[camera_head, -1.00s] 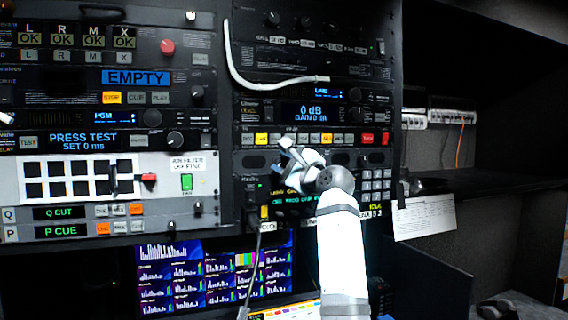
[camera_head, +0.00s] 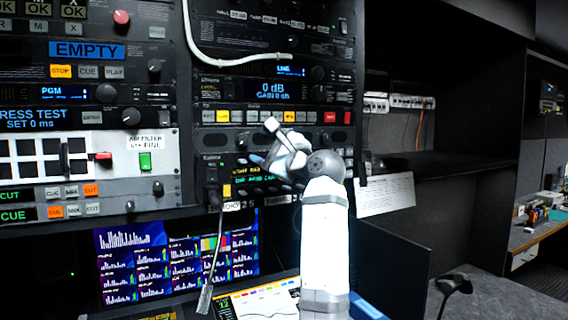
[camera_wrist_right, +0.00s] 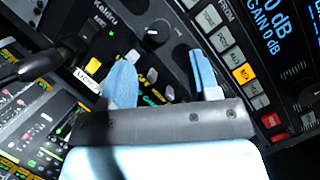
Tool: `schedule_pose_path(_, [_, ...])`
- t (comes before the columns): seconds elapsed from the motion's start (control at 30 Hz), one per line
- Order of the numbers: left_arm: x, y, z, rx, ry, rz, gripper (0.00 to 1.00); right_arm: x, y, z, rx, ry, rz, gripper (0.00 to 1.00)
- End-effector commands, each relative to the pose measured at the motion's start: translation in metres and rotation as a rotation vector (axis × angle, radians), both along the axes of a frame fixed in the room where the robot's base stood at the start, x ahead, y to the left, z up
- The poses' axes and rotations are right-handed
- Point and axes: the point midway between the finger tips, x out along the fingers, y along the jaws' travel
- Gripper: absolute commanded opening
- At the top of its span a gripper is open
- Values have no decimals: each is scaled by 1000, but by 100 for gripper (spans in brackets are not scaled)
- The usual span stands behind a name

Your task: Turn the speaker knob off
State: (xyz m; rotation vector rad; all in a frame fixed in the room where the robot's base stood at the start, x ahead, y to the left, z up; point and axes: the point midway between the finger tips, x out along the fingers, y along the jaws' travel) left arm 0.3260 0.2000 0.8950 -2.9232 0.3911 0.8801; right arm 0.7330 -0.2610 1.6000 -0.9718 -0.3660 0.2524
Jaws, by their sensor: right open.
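A round black knob (camera_wrist_right: 157,32) with a white pointer mark sits on the dark "Kaldru" panel in the right wrist view. I cannot read a label that names it as the speaker knob. My right gripper (camera_wrist_right: 162,78) is open, and its two blue-padded fingers point toward the panel. The knob appears beyond the gap between the fingers, with nothing held. In the head view my right gripper (camera_head: 265,142) is in front of the same panel (camera_head: 212,168) and hides part of it. Whether a finger touches the panel is unclear. My left gripper is out of view.
A black cable (camera_wrist_right: 35,66) is plugged into the panel left of the fingers. Lit buttons (camera_wrist_right: 242,75) lie close on the right. Below the rack are a monitor (camera_head: 165,262) and a desk. An open shelf (camera_head: 450,165) is at right.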

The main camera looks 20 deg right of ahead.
Motion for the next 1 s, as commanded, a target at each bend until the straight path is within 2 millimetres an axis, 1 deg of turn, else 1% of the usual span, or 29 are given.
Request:
schedule_pose_path(0.03, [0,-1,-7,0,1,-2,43,-12,-5,-6,0,-3,-2,56])
schedule_pose_path(0.2, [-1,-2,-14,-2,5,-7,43,-41,-17,-11,-1,-1,-1,56])
schedule_pose_path(0.3, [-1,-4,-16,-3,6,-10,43,-53,-22,-12,0,-1,-1,56])
schedule_pose_path(0.4, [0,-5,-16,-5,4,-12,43,-59,-25,-13,0,1,-1,56])
schedule_pose_path(0.53, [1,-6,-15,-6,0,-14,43,-62,-26,-13,0,1,0,56])
schedule_pose_path(0.93, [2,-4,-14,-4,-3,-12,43,-62,-25,-13,0,1,0,56])
schedule_pose_path(1.0, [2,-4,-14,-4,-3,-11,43,-60,-25,-19,-9,4,-5,56])
